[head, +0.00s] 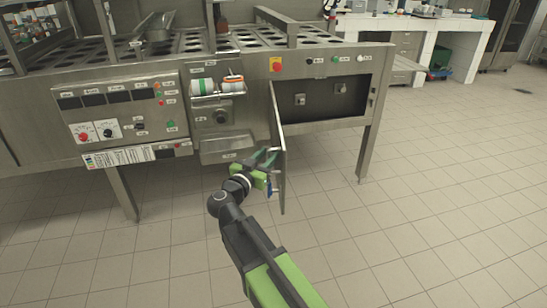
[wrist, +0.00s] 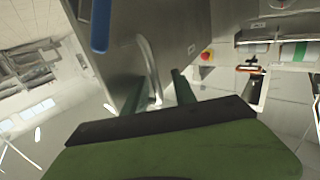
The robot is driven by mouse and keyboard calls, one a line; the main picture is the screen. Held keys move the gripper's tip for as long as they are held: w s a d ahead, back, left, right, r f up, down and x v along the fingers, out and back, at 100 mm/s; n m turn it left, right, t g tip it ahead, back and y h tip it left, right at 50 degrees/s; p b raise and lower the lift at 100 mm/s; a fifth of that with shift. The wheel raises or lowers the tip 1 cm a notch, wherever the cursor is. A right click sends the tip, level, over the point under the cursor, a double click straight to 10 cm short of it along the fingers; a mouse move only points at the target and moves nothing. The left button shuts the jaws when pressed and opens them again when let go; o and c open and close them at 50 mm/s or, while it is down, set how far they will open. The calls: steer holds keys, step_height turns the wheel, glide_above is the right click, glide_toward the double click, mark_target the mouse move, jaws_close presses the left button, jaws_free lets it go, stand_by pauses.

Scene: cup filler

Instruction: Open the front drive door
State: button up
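The front drive door (head: 279,150) stands swung well out from the machine front, seen nearly edge-on in the head view. The drive compartment (head: 322,98) to its right is exposed. In the wrist view the door's grey face (wrist: 155,25) fills the upper middle, with a pale curved handle (wrist: 152,70) on it. My gripper (head: 268,158) is beside the door's left face. In the wrist view its two dark green fingers (wrist: 157,88) are apart, with the handle between them and gaps showing. Whether a finger touches the door is unclear.
A red emergency button (head: 276,65) sits above the door. A steel tray (head: 228,147) juts out left of my gripper. A machine leg (head: 369,138) stands right of the compartment. The tiled floor (head: 440,210) in front and to the right is clear.

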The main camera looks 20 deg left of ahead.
steer(key=v, duration=1.7)
steer(key=shift+s, duration=0.2)
steer(key=shift+a, duration=0.1)
